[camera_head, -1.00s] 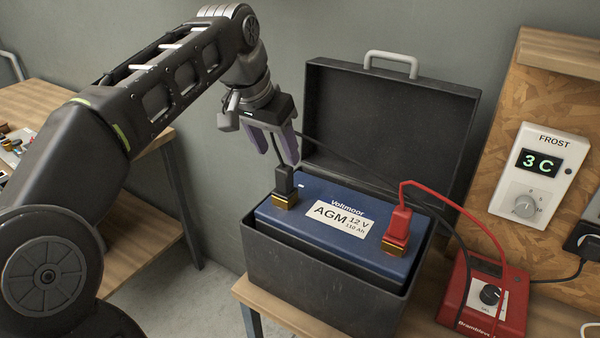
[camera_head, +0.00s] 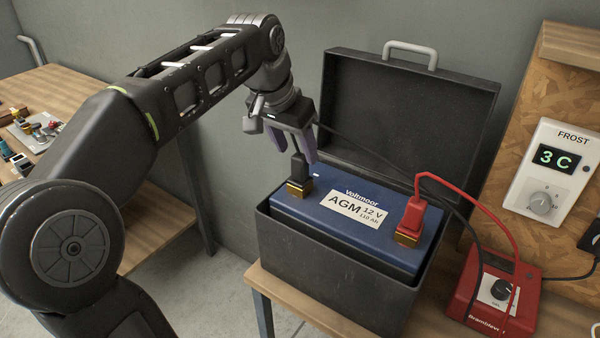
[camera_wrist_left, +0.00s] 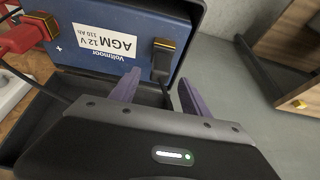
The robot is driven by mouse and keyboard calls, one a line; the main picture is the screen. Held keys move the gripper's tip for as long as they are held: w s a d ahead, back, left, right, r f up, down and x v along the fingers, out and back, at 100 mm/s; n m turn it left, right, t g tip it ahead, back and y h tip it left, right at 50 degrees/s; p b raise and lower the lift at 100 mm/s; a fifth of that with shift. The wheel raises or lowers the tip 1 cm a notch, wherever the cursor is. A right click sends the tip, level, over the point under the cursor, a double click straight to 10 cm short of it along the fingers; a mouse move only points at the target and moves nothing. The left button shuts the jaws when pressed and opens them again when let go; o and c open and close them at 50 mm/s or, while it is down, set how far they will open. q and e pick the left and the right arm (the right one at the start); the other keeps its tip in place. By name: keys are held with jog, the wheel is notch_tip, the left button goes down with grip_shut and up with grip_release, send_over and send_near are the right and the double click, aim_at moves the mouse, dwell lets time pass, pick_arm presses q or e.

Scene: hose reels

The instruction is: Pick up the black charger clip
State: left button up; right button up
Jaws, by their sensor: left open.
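The black charger clip (camera_head: 300,168) stands upright on the brass terminal (camera_head: 299,188) at the left end of the blue battery (camera_head: 345,222). It also shows in the left wrist view (camera_wrist_left: 162,62), just beyond the fingertips. My left gripper (camera_head: 296,160) is open and points down at the clip from above. In the left wrist view its two purple fingers (camera_wrist_left: 157,85) lie on either side of the clip's line, and the clip shows in the gap between them. Whether the fingers touch the clip cannot be told. My right gripper is not in view.
The battery sits in a black box (camera_head: 330,268) with its lid (camera_head: 405,120) open behind. A red clip (camera_head: 412,215) is on the other terminal. Cables run to a red charger (camera_head: 492,295) at right. A second table (camera_head: 70,90) with small parts stands at left.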

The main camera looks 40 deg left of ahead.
aim_at(299, 156)
pick_arm(q)
jog(key=x, duration=0.4)
jog(key=shift+f+p, duration=0.25)
jog(key=shift+p, duration=0.05)
jog(key=shift+c, duration=0.5)
grip_shut()
